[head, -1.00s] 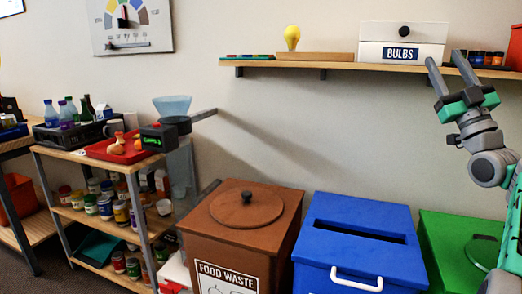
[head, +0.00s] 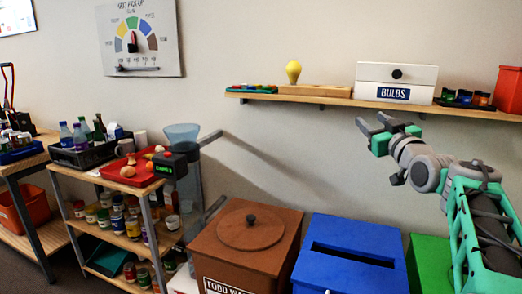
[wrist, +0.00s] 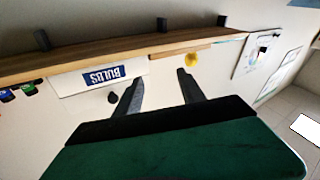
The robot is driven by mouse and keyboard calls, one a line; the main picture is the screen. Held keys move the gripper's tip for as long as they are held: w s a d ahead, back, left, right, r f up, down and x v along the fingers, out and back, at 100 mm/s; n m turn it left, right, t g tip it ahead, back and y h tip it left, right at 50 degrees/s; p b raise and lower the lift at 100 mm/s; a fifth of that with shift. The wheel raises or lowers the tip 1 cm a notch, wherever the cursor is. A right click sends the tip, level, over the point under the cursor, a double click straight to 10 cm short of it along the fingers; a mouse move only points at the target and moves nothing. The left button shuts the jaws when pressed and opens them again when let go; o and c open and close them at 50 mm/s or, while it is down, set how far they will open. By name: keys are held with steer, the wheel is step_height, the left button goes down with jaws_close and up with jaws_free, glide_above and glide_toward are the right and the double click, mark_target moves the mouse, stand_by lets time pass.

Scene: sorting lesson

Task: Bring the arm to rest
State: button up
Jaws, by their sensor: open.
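My gripper (head: 371,126) is at the right in the head view, raised in front of the wall just below the wooden shelf. Its two fingers are apart with nothing between them. In the wrist view its dark fingers (wrist: 160,90) also stand apart and empty. Beyond them show the white box labelled BULBS (wrist: 85,78) and a yellow bulb (wrist: 191,60). My green and grey arm reaches up from the lower right in the head view.
The wall shelf (head: 340,101) holds the BULBS box (head: 395,92), a yellow bulb (head: 293,72), small jars and a red bin (head: 508,90). Below stand a brown food waste bin (head: 245,262), a blue bin (head: 345,235) and a green bin (head: 428,262). A stocked rack (head: 150,190) stands left.

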steer(key=s+a+f+m+g+h+p, duration=0.1)
steer(key=s+a+f+g+p, duration=0.25)
steer(key=s+a+p, duration=0.2)
steer(key=s+a+f+m+g+p, duration=0.1)
steer(key=s+a+f+g+p, duration=0.2)
steer(key=s+a+g+p, duration=0.3)
steer(key=s+a+f+m+g+p, duration=0.1)
steer(key=s+f+g+p, duration=0.2)
steer(key=s, duration=0.8)
steer(key=s+a+f+g+h+p, duration=0.1)
steer(key=s+f+g+p, duration=0.3)
steer(key=s, duration=0.7)
step_height(320, 180, down, 2)
steer(key=a+p, duration=0.1)
steer(key=p, duration=0.1)
steer(key=shift+f+m+p, duration=0.2)
steer(key=shift+m+p, duration=0.2)
